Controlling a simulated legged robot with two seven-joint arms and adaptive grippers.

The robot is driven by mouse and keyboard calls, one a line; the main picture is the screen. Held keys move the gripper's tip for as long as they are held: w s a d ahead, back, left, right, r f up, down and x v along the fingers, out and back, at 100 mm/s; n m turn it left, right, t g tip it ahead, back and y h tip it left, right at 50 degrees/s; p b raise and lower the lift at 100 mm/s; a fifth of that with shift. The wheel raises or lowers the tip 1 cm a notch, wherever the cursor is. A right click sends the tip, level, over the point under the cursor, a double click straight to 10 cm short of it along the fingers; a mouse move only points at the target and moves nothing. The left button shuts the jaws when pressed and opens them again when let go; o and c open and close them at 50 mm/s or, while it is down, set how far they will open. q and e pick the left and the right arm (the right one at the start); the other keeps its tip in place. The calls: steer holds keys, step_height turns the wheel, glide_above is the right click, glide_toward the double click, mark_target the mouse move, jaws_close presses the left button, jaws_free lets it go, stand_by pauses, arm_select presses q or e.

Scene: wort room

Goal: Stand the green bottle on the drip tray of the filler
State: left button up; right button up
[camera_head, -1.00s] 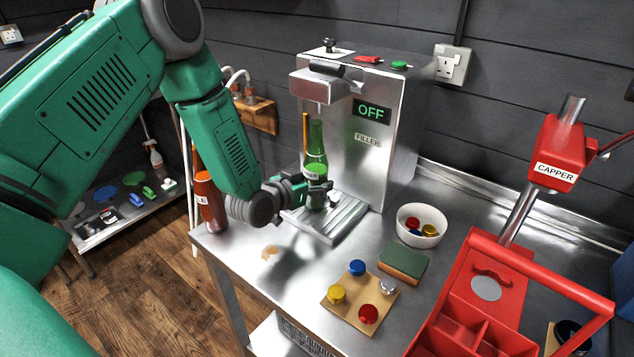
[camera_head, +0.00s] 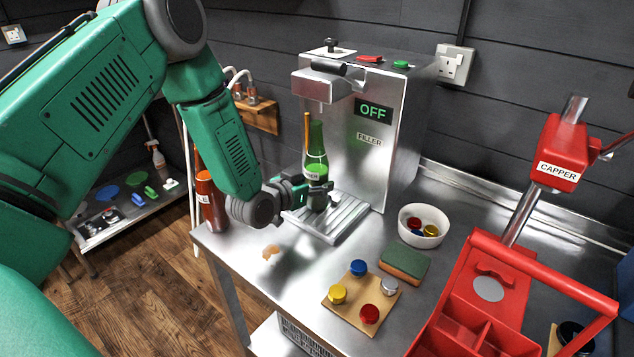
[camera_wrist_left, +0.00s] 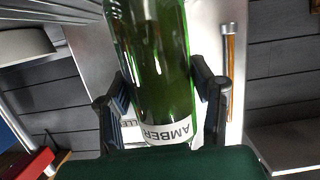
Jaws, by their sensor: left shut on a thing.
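The green bottle (camera_head: 316,150) is upright at the filler (camera_head: 390,120), over the drip tray (camera_head: 345,222). My left gripper (camera_head: 318,190) is shut on the bottle's lower part. In the left wrist view the green bottle (camera_wrist_left: 155,60), with an AMBER label, fills the space between the two fingers of my left gripper (camera_wrist_left: 160,100). The filler display reads OFF. My right gripper is not in view.
A white bowl of caps (camera_head: 422,226), a green sponge (camera_head: 404,264) and a board with several caps (camera_head: 360,298) are right of the tray. A red carrier (camera_head: 490,290) and red capper (camera_head: 558,155) stand further right. A brown bottle (camera_head: 210,203) stands at the left edge.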

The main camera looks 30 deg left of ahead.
arm_select(q)
steer(key=shift+d+r, duration=0.15)
steer(key=shift+d, duration=0.1)
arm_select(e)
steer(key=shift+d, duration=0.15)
arm_select(q)
steer(key=shift+w+d, duration=0.1)
steer(key=shift+d, duration=0.25)
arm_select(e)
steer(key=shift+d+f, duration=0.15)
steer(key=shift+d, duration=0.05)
arm_select(q)
steer(key=shift+a, duration=0.1)
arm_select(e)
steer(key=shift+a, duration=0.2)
arm_select(q)
steer(key=o, duration=1)
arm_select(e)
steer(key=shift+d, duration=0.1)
arm_select(q)
steer(key=shift+f, duration=0.2)
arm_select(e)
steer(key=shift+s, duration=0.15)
arm_select(q)
steer(key=d+v, duration=0.1)
steer(key=v, duration=1.1)
steer(key=shift+a, duration=0.5)
